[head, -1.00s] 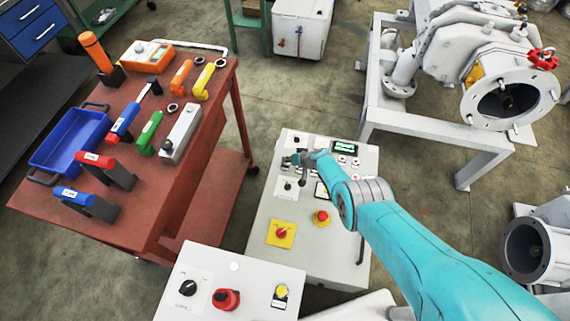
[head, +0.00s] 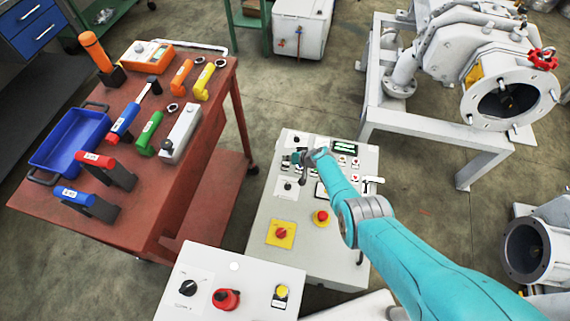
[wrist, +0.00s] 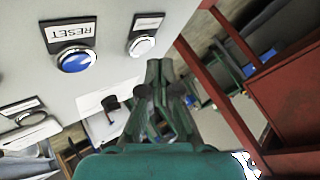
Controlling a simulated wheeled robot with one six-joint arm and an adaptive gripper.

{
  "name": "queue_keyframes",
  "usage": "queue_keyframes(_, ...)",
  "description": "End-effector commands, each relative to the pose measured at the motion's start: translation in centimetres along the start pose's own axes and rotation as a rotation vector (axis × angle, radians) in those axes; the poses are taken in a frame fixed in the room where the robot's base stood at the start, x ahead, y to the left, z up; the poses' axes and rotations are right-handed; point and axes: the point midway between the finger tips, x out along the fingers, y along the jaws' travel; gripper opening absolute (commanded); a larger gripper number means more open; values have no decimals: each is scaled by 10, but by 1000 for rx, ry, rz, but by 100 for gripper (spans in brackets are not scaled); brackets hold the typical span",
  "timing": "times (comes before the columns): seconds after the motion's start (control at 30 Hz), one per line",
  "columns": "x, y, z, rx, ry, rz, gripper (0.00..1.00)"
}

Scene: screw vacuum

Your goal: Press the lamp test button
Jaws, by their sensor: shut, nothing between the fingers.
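In the wrist view my gripper (wrist: 160,66) is shut and empty. Its tips appear close to a small white round button (wrist: 143,46) on the light grey panel (wrist: 110,14). The label above that button is too small to read, so I cannot tell whether it is the lamp test button. A blue button (wrist: 77,60) labelled RESET sits to its left. In the head view my gripper (head: 299,159) is over the upper left part of the control panel (head: 262,205). Contact with the panel cannot be made out.
A red-brown tool table (head: 150,205) stands to the left. A second grey box (head: 250,262) is in front. Pump machinery (head: 470,60) stands at the right.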

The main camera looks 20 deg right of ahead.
Motion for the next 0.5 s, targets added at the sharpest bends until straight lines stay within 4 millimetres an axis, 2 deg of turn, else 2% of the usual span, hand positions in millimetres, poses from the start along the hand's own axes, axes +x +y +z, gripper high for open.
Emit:
queue_keyframes(0.3, -1, -1, 0, 0, 0, -1, 0)
queue_keyframes(0.5, -10, -8, -7, -3, 0, -4, 0)
